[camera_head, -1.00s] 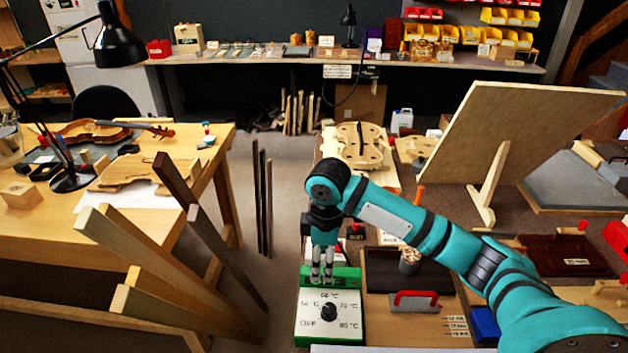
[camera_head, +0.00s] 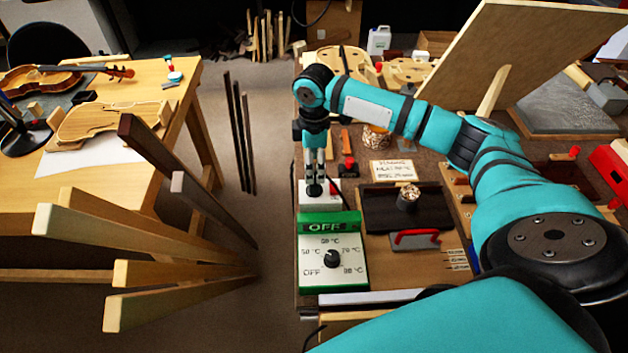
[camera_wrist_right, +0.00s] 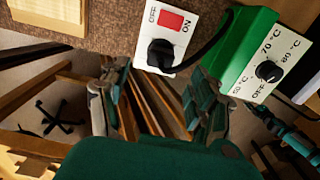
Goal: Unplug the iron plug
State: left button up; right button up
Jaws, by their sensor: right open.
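A white switched socket box (camera_head: 331,192) stands on the bench behind the green-and-white heater control unit (camera_head: 333,255). In the right wrist view the socket (camera_wrist_right: 170,35) has a red switch marked ON. The black plug (camera_wrist_right: 159,54) sits in it, and a black cable runs from there to the green unit (camera_wrist_right: 262,60). My right gripper (camera_head: 315,180) points down at the plug end of the socket. In the wrist view its two fingers (camera_wrist_right: 155,88) are apart, with nothing between them; the plug shows beyond the gap. My left gripper is not seen.
A dark tray (camera_head: 380,212) with a metal cup and a red-handled tool (camera_head: 416,240) lie to the right of the unit. A large leaning board (camera_head: 520,50) stands behind. Wooden strips (camera_head: 140,260) stick up at left, across a floor gap.

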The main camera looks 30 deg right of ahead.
aim_at(315, 180)
notch_tip(315, 180, down, 3)
jog(key=shift+s+f, duration=0.1)
jog(key=shift+f, duration=0.1)
notch_tip(315, 180, down, 3)
jog(key=shift+r, duration=0.2)
jog(key=shift+f, duration=0.75)
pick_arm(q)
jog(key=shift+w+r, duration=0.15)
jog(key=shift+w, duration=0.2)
